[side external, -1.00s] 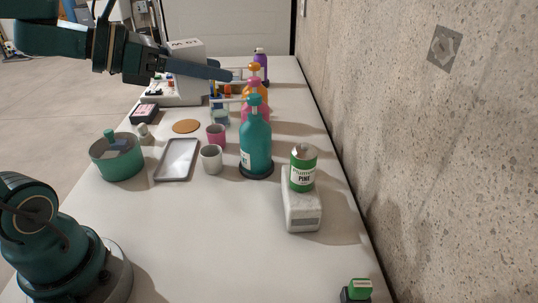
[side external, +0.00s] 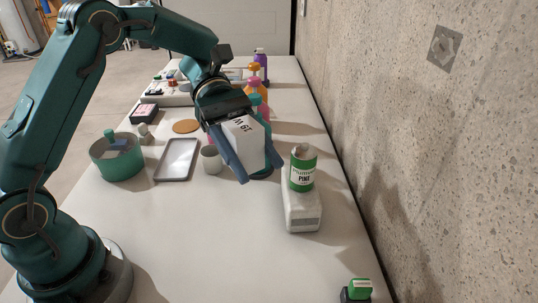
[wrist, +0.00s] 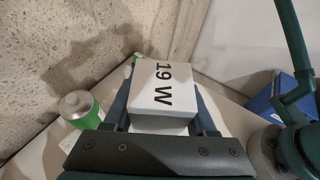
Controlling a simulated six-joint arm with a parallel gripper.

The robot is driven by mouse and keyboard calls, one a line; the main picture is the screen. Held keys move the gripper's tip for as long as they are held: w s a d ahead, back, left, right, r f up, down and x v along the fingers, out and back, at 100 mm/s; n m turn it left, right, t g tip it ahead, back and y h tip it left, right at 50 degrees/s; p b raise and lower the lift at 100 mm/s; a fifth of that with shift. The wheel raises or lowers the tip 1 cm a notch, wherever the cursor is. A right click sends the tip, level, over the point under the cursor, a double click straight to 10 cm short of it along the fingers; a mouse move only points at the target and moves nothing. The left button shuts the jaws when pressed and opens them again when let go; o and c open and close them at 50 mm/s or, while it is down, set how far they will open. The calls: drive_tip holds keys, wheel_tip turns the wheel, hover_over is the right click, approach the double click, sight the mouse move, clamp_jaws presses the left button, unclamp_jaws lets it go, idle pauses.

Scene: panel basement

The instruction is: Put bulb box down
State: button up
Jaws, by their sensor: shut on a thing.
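The bulb box (side external: 241,132) is a white box marked "19 W". My gripper (side external: 260,167) is shut on it, with a blue finger along each side. In the side external view the box is tilted and held up in front of the teal pump bottle (side external: 262,108), hiding most of that bottle. In the wrist view the bulb box (wrist: 160,98) sits between the fingers of my gripper (wrist: 160,112), its lettered face toward the camera. The underside of the box is hidden.
A green-and-white can (side external: 302,170) stands on a white block (side external: 302,212) just right of my gripper. A grey cup (side external: 211,163), a grey tray (side external: 190,142) and a teal bowl (side external: 118,170) stand to the left. The front middle of the table (side external: 215,245) is clear.

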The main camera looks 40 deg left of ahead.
wheel_tip(320, 180, down, 4)
drive_tip(key=s+d+m+g, duration=0.1)
drive_tip(key=d+m+g, duration=0.1)
hover_over(294, 294)
drive_tip(key=shift+y, duration=0.3)
drive_tip(key=f, duration=0.6)
drive_tip(key=shift+s+d+f, duration=0.15)
drive_tip(key=shift+d+f, duration=0.05)
drive_tip(key=shift+f, duration=2.25)
drive_tip(key=o, duration=1.4)
drive_tip(key=shift+f, duration=0.1)
drive_tip(key=shift+c, duration=0.2)
drive_tip(key=shift+a+r, duration=0.2)
drive_tip(key=shift+r, duration=0.05)
drive_tip(key=v, duration=1.1)
drive_tip(key=shift+w+a+r, duration=0.1)
drive_tip(key=shift+w+a, duration=0.1)
